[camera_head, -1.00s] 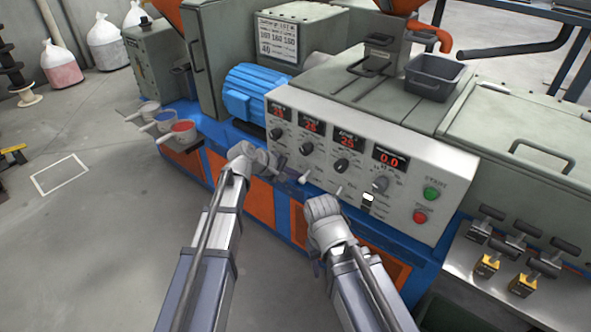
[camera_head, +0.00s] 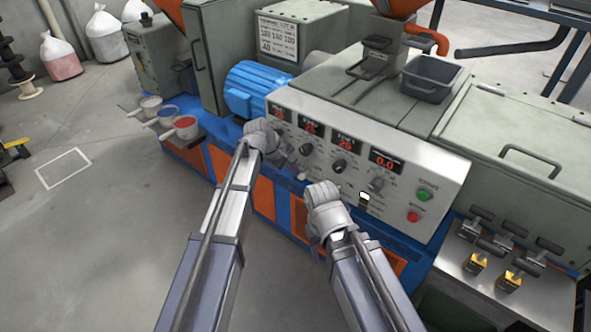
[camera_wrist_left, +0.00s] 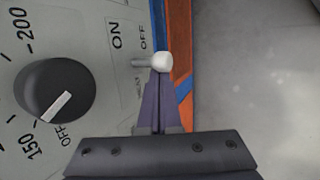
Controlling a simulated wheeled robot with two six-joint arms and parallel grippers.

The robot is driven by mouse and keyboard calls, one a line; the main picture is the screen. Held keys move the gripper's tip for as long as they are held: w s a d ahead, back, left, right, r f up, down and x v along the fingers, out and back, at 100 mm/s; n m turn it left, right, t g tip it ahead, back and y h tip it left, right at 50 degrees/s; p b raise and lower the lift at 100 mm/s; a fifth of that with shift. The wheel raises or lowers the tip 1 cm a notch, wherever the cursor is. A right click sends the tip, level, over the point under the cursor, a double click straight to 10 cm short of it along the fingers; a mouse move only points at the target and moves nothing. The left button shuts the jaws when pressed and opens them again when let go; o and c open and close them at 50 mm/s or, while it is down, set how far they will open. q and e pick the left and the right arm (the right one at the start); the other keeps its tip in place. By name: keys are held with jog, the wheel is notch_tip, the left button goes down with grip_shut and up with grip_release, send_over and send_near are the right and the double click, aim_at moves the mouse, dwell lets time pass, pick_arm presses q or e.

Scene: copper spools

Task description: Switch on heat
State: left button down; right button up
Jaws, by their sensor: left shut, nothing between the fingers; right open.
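The control panel (camera_head: 405,190) carries a row of black dials under red number displays. The left wrist view shows one black dial (camera_wrist_left: 55,90) close up, with OFF, 150 and 200 marked around it. Beside it is a white-tipped toggle lever (camera_wrist_left: 161,61) below the labels ON and OFF; its tip leans to the OFF side. My left gripper (camera_head: 287,156) is shut and empty at the panel's lower left. In the left wrist view its fingertips (camera_wrist_left: 157,76) are right at the lever's white tip; I cannot tell whether they touch. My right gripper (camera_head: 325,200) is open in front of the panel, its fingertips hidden.
A white-tipped lever (camera_head: 302,176) sits low on the panel. A white rocker (camera_head: 364,196), a green button (camera_head: 424,195) and a red button (camera_head: 413,217) are to the right. A blue motor (camera_head: 252,90) stands behind the panel's left end.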

pick_arm(q)
jog(key=shift+w+d+r+g+y+p, duration=0.15)
jog(key=shift+r+g+y+p, duration=0.3)
jog(key=shift+g+y+p, duration=0.5)
dwell(2.1)
jog(key=shift+h, duration=0.25)
jog(key=shift+r+p, duration=0.75)
jog(key=shift+p, duration=0.2)
jog(key=shift+r, duration=0.15)
jog(key=p+v, duration=0.9)
jog(key=shift+w+r, duration=0.25)
jog(key=shift+r, duration=0.2)
